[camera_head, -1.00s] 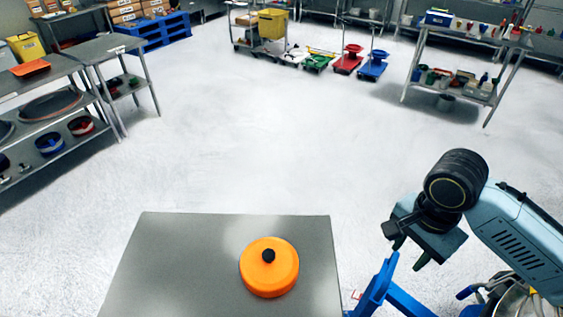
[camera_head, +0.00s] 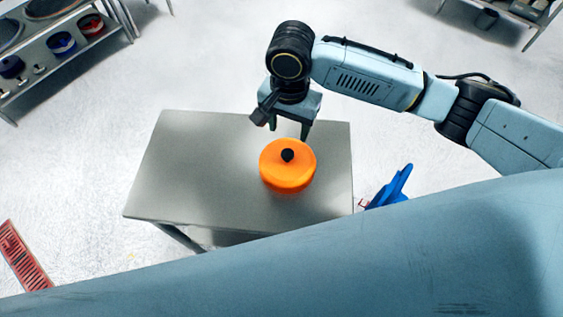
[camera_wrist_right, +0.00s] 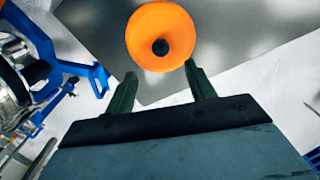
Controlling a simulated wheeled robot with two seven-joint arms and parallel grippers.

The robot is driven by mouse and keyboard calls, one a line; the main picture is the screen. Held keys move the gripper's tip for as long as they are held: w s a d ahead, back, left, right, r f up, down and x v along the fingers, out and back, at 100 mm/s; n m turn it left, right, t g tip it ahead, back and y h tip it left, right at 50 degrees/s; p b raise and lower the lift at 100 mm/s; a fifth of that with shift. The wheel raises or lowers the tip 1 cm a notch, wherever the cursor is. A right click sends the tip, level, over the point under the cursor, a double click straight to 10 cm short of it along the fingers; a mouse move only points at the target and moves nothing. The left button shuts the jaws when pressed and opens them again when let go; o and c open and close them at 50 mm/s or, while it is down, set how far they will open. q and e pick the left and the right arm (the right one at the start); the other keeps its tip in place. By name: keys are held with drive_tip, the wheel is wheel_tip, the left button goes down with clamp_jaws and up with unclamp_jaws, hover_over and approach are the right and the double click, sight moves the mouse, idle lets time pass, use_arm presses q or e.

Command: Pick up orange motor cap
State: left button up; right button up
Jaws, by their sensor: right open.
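The orange motor cap (camera_head: 287,172), a round disc with a black knob on top, sits on the grey metal table (camera_head: 195,165), right of its middle. My right gripper (camera_head: 289,130) hangs over the far edge of the table, just behind and above the cap. In the right wrist view the cap (camera_wrist_right: 161,37) lies beyond the two green fingertips (camera_wrist_right: 162,75), which are apart with nothing between them. The gripper is open and empty. My left gripper is not in view.
A blue frame (camera_head: 392,188) stands on the floor right of the table; it also shows in the right wrist view (camera_wrist_right: 95,75). A shelf (camera_head: 75,50) is at the upper left. A red grate (camera_head: 22,258) lies at the lower left. The table's left part is bare.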

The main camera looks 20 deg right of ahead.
sight(287, 153)
wheel_tip(287, 153, down, 10)
drive_tip(key=shift+r, duration=0.15)
idle(0.3)
drive_tip(key=shift+r, duration=0.1)
clamp_jaws()
